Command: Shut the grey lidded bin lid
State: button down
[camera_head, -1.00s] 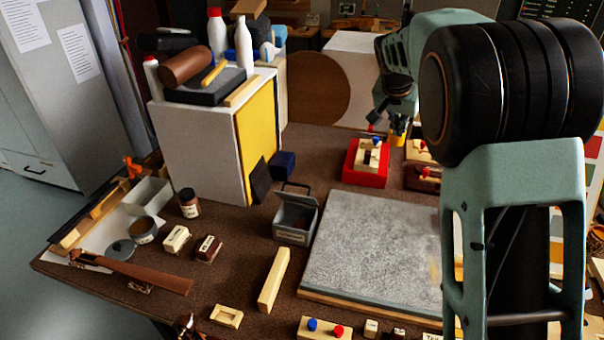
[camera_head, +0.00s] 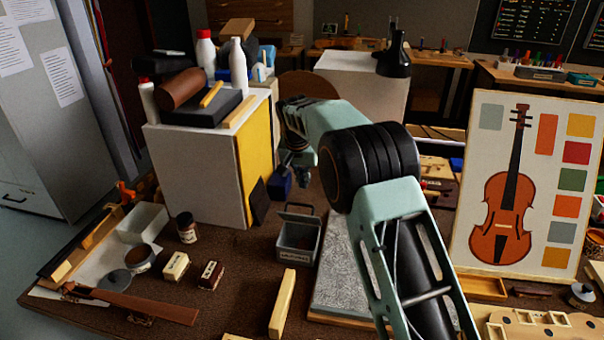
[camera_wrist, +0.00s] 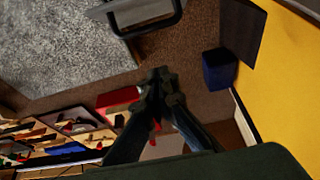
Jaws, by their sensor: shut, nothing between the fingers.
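The grey lidded bin (camera_head: 296,256) stands on the brown bench, left of the grey stone slab. Its lid (camera_head: 299,217) is raised at the back, with a dark handle frame along its upper edge, and the inside is visible from above. In the wrist view the lid (camera_wrist: 140,10) and its black handle show at the top edge. My gripper (camera_wrist: 160,76) is shut and empty, apart from the handle and above the bench. In the head view my gripper (camera_head: 303,180) is small and dark, beyond the bin; its fingertips are hard to make out.
The grey slab (camera_head: 345,260) lies right of the bin, partly behind my arm. A white cabinet (camera_head: 195,180) with a yellow side and a dark blue block (camera_wrist: 219,69) stand nearby. A wooden bar (camera_head: 283,302) lies in front of the bin.

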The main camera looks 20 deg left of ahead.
jog(key=shift+s+f+p, duration=0.2)
jog(key=shift+s+f, duration=0.45)
jog(key=shift+f, duration=0.25)
jog(key=shift+s+f+p, duration=0.15)
jog(key=shift+s+f, duration=0.5)
jog(key=shift+f, duration=0.25)
jog(key=shift+s+f+b, duration=0.1)
jog(key=shift+f+b, duration=0.1)
jog(key=shift+b, duration=0.35)
jog(key=shift+s+b, duration=0.1)
jog(key=shift+b, duration=0.25)
